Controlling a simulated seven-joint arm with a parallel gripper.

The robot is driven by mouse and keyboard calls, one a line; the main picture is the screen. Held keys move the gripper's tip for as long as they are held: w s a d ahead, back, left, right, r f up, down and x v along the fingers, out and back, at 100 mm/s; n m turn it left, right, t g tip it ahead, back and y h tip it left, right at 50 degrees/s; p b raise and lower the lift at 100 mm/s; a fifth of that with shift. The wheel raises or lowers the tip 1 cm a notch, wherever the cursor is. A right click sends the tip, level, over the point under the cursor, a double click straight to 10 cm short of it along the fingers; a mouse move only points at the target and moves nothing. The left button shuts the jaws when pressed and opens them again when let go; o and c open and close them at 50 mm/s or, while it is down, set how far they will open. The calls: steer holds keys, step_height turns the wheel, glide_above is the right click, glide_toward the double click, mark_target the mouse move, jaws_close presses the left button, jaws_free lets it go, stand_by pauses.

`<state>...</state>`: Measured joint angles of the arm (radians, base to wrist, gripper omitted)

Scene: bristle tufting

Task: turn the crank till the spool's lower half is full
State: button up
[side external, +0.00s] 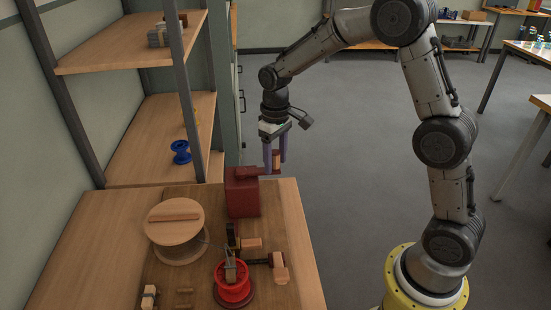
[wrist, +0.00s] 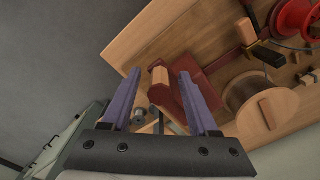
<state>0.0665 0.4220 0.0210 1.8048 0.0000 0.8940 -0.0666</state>
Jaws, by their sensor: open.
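A red spool (side external: 233,291) stands at the front of the bench; it also shows in the wrist view (wrist: 292,18). I cannot tell how much is wound on its lower half. Beside it, a dark arm with an upright wooden handle (side external: 280,272) looks like its crank. My gripper (side external: 275,163) is away from these, at the bench's back right. Its purple fingers (wrist: 158,76) are open on either side of a wooden grip (wrist: 160,76) on the arm of a dark red box (side external: 242,196). I cannot tell whether they touch it.
A large wooden reel (side external: 174,218) stands left of the red box, with a thin line running toward the spool. A small guide with a wooden handle (side external: 251,244) sits between box and spool. Shelves rise at the left, holding a blue spool (side external: 181,151). Open floor lies right.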

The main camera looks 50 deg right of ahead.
jaws_close()
stand_by(0.3)
stand_by(1.2)
